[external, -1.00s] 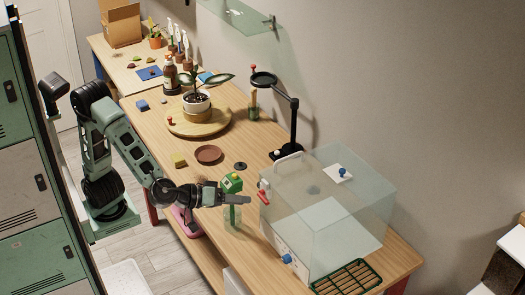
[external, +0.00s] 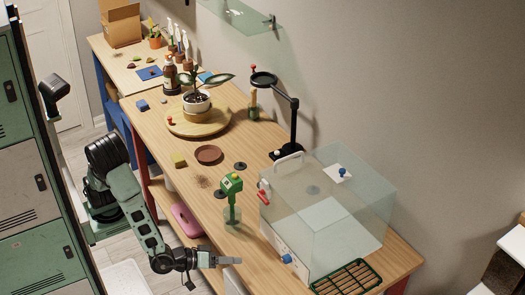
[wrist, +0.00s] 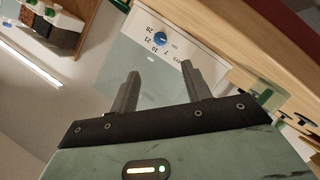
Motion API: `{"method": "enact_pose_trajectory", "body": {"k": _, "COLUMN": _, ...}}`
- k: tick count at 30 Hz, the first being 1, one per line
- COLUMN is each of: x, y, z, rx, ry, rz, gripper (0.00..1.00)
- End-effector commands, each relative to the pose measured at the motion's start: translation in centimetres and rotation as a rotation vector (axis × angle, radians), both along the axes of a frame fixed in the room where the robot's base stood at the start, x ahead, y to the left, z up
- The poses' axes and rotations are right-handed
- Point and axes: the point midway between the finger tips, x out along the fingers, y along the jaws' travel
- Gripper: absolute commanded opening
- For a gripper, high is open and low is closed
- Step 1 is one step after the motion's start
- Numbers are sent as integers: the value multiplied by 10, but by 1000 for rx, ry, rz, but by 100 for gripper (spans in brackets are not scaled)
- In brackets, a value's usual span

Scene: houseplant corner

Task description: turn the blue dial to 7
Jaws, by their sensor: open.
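The blue dial (external: 288,258) is on a white panel (external: 281,250) low on the front of the clear case. In the wrist view the dial (wrist: 160,38) is small, on the white panel with printed numbers beside it, including a 7; I cannot read where it points. My gripper (external: 238,261) is at the table's front edge, left of the dial and apart from it. In the wrist view my gripper (wrist: 160,69) has its two fingers spread with nothing between them, and the dial shows beyond the fingertips.
The clear case (external: 325,205) has a red handle (external: 263,197) on its front and another blue knob (external: 342,172) on top. A green-topped bottle (external: 232,200) stands left of the case. A green-rimmed rack (external: 347,278) lies to its right. A potted plant (external: 197,101) is farther back.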

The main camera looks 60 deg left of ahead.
Motion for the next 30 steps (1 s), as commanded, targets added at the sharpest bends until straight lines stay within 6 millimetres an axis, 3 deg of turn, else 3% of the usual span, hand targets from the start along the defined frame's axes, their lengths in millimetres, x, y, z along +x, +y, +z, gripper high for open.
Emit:
{"method": "enact_pose_trajectory", "body": {"k": 18, "x": 114, "y": -37, "z": -33, "rx": 1, "ry": -1, "rz": 2, "gripper": 48}}
{"method": "enact_pose_trajectory", "body": {"k": 24, "x": 138, "y": -45, "z": -40, "rx": 1, "ry": 0, "rz": 1, "gripper": 48}}
{"method": "enact_pose_trajectory", "body": {"k": 30, "x": 146, "y": -49, "z": -43, "rx": 0, "ry": 0, "rz": 0, "gripper": 48}}
